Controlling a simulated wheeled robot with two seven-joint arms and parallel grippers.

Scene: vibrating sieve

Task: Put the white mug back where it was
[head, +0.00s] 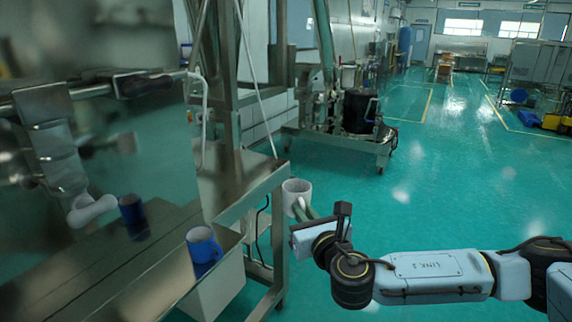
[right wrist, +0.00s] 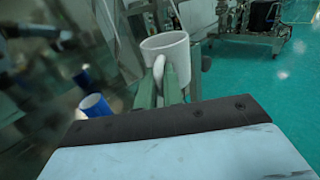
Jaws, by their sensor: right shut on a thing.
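The white mug (head: 296,194) is upright in the head view, just right of the steel table's edge. My right gripper (head: 303,212) is shut on it. In the right wrist view the white mug (right wrist: 165,60) stands at the fingertips, and the green fingers of my right gripper (right wrist: 163,84) close on its handle. The mug appears held in the air, apart from the table. My left gripper is not in view.
A blue mug (head: 203,248) stands on the steel table (head: 150,285) at the lower left; it also shows in the right wrist view (right wrist: 95,105). A shiny steel machine wall (head: 110,165) mirrors it behind. A wheeled machine (head: 350,125) stands further back.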

